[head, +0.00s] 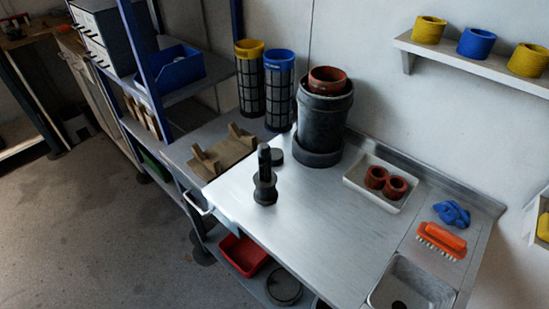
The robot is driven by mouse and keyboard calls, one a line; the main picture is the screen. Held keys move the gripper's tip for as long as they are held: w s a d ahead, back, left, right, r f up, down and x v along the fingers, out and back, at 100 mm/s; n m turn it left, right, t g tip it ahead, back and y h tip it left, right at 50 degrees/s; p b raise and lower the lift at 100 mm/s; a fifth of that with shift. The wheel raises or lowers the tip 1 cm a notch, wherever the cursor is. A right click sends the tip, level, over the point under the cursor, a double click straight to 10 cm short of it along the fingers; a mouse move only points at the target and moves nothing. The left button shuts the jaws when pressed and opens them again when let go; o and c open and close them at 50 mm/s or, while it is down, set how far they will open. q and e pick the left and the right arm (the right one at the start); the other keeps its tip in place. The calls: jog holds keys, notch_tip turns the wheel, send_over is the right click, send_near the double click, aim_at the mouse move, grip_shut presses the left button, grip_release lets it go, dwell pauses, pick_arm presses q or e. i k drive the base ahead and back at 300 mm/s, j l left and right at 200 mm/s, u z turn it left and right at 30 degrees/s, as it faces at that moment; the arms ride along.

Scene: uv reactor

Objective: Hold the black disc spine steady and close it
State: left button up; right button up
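A black upright piece, which looks like the disc spine (264,188), stands on the steel bench (320,225) near its left front edge. It has a wide round base and a narrower stem with a thicker block at the top. I cannot tell from here whether it is open or shut. A small flat dark round piece (275,156) lies on the bench just behind it. Neither of my grippers is in view, and nothing touches the spine.
A large black cylinder (322,115) with a red-brown ring stands behind. A white tray (362,200) with red-brown rings, an orange brush (441,240), a blue item (452,213) and a sink (408,287) are to the right. A brown cradle (222,152) stands left. The bench's middle is clear.

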aim_at(265, 193)
jog(key=j+z, duration=0.25)
jog(key=j, duration=0.5)
jog(key=i+j+z, duration=0.1)
jog(key=j+z, duration=0.15)
jog(key=j, duration=0.5)
jog(key=k+j+z, duration=0.2)
jog(key=j, duration=0.55)
jog(key=j+z, duration=0.25)
jog(key=j, duration=0.55)
